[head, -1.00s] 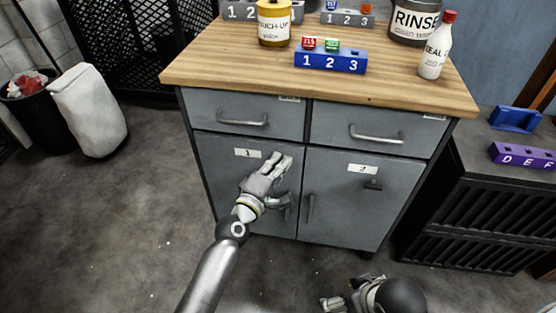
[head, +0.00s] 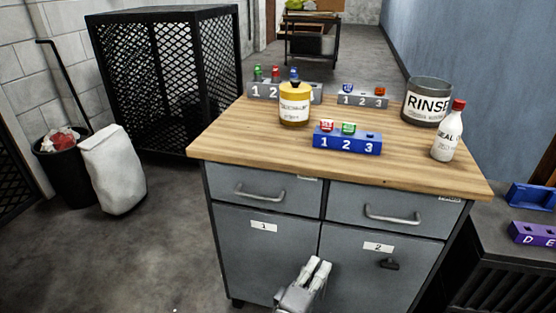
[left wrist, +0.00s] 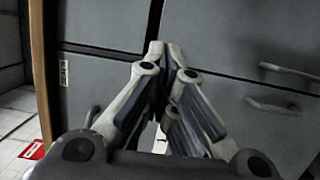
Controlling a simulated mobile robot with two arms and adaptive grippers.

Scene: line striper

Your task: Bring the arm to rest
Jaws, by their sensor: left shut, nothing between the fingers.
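My left gripper (head: 315,268) is in front of the grey cabinet (head: 263,250), low in the head view, near the seam between door 1 and door 2. In the left wrist view its fingers (left wrist: 160,50) are drawn together at the tips with nothing between them. The cabinet's doors and drawers are shut. I cannot tell whether the fingers touch the cabinet front. Most of the left arm is below the head view. My right gripper is not in view now.
A bin (head: 62,167) and a white sack (head: 113,170) stand left. Floor between sack and cabinet is clear.

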